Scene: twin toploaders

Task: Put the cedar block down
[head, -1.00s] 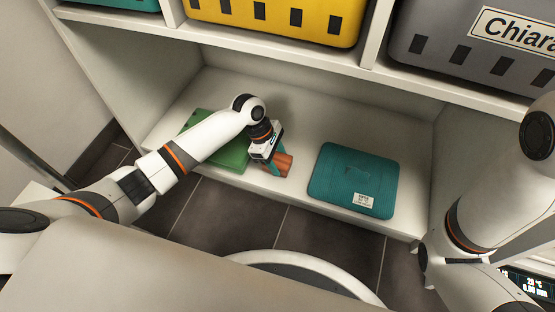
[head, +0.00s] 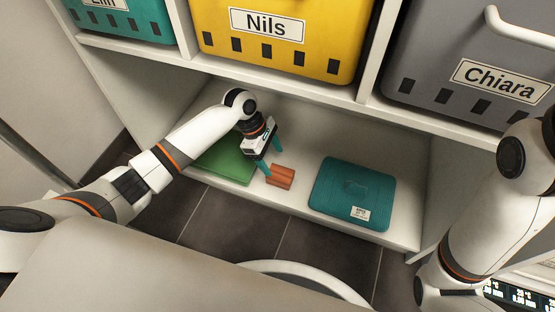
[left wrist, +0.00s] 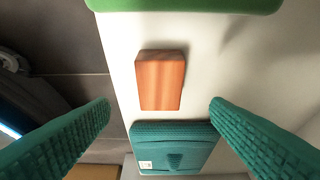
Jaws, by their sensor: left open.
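The cedar block (head: 280,177), reddish-brown, lies on the lower white shelf (head: 300,125) near its front edge, between a green flat item and a teal case. My left gripper (head: 271,160) is open just behind and above the block, its teal fingers apart from it. In the left wrist view the block (left wrist: 160,80) shows whole, lying beyond the spread fingertips (left wrist: 160,104), with nothing gripped. My right arm is at the right side; its gripper is not visible.
The green flat item (head: 226,166) lies left of the block, partly under my left arm. The teal case (head: 352,194) lies to the right. Above stand a yellow bin (head: 275,50) labelled Nils, a grey bin (head: 460,45) labelled Chiara and a teal bin (head: 145,28).

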